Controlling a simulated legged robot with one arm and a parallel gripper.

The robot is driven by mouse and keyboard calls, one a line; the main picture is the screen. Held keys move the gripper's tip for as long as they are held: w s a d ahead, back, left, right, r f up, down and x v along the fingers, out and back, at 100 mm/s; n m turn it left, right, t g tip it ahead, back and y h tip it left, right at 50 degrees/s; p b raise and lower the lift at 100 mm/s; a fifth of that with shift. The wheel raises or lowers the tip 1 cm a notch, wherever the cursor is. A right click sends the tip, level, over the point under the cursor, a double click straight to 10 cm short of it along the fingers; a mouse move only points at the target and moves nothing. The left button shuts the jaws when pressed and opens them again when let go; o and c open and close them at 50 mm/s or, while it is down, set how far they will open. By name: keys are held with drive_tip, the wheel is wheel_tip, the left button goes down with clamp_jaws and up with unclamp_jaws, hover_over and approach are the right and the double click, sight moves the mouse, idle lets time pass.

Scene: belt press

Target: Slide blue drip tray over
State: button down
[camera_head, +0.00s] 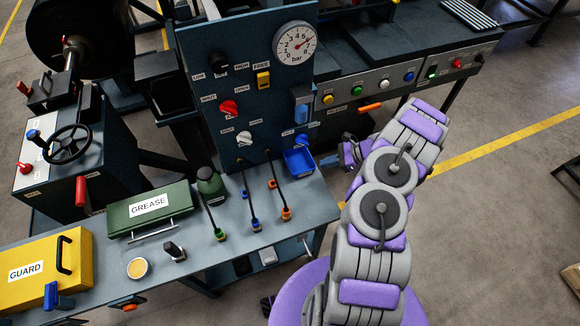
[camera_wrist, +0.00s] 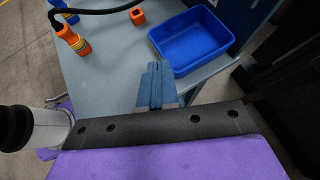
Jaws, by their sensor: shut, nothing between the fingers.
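The blue drip tray (camera_head: 299,161) sits on the grey-blue bench top near its right end, below the upright panel. In the wrist view the tray (camera_wrist: 192,40) is an open, empty box just beyond my fingertips. My gripper (camera_head: 330,160) is at the right of the tray, and its fingers point towards it. In the wrist view my gripper (camera_wrist: 157,70) is shut, with its blue-grey fingers together and nothing between them. A small gap seems to lie between the fingertips and the tray; I cannot tell for certain whether they touch.
An orange socket (camera_wrist: 137,15) sits close to the tray's left. A green grease box (camera_head: 150,208) and a yellow guard (camera_head: 45,272) are farther left.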

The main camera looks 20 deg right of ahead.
sight(302, 173)
drive_tip(key=shift+m, duration=0.5)
drive_tip(key=w+a+f, duration=0.1)
drive_tip(key=a, duration=0.2)
drive_tip(key=w+a+b, duration=0.1)
drive_tip(key=a, duration=0.2)
drive_tip(key=w+a+f+b, duration=0.1)
drive_tip(key=w+a, duration=0.1)
drive_tip(key=a, duration=0.1)
drive_tip(key=shift+a+f, duration=0.15)
drive_tip(key=shift+f, duration=0.2)
drive_tip(key=shift+w+a+f+b, duration=0.15)
drive_tip(key=shift+a+f+b, duration=0.15)
drive_tip(key=shift+f, duration=0.25)
drive_tip(key=shift+d+f, duration=0.1)
drive_tip(key=shift+f, duration=0.05)
drive_tip(key=shift+s+f, duration=0.15)
drive_tip(key=shift+s, duration=0.15)
drive_tip(key=shift+s+d+p, duration=0.3)
drive_tip(key=shift+d+p, duration=0.1)
drive_tip(key=shift+d, duration=0.1)
drive_tip(key=shift+f, duration=0.2)
drive_tip(key=shift+d, duration=0.1)
